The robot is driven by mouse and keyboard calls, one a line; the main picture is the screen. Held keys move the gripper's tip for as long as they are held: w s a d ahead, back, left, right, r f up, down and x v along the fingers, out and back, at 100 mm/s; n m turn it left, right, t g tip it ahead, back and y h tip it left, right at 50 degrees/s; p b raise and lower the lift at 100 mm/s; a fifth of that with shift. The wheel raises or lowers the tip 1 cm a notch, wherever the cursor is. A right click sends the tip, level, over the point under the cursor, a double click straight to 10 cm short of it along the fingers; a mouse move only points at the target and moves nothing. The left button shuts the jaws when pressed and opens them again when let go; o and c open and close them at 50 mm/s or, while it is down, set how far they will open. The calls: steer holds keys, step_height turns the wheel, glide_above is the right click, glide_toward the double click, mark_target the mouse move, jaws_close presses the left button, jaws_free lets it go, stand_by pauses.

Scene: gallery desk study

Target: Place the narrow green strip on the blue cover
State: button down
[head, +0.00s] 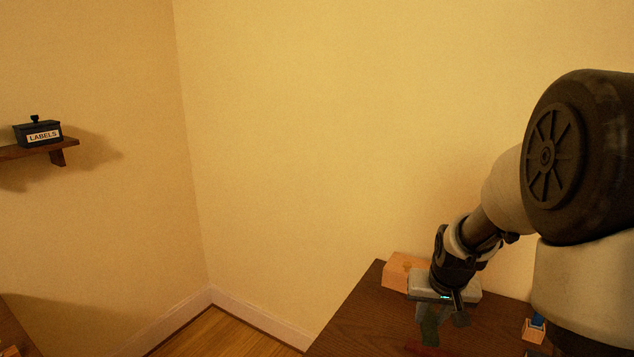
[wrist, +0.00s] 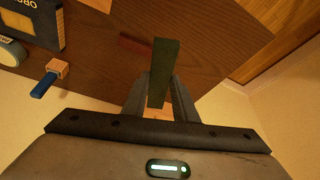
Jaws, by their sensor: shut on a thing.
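The narrow green strip (wrist: 164,72) is dark green and held between the two fingers of my gripper (wrist: 160,100) in the wrist view. It sticks out beyond the fingertips, above the brown desk. In the head view my gripper (head: 441,322) points down over the desk, and the strip is hard to tell from the fingers there. A dark cover with a tan panel and partly cut-off lettering (wrist: 58,32) lies at the top left of the wrist view. It looks nearly black, so I cannot be sure it is the blue cover.
A dark red strip (wrist: 134,46) lies on the desk (head: 352,325). A small wooden block with a blue piece (wrist: 43,86) lies near the cover. A larger wooden block (head: 399,271) stands behind my gripper. A black LABELS box (head: 38,133) sits on a wall shelf.

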steer(key=s+a+r+n+p, duration=0.2)
steer(key=s+a+r+p, duration=0.4)
steer(key=a+p, duration=0.5)
steer(key=shift+s+r+n+y+p, duration=0.2)
steer(key=shift+s+n+y+p, duration=0.15)
steer(key=shift+p, duration=0.85)
steer(key=shift+f, duration=0.15)
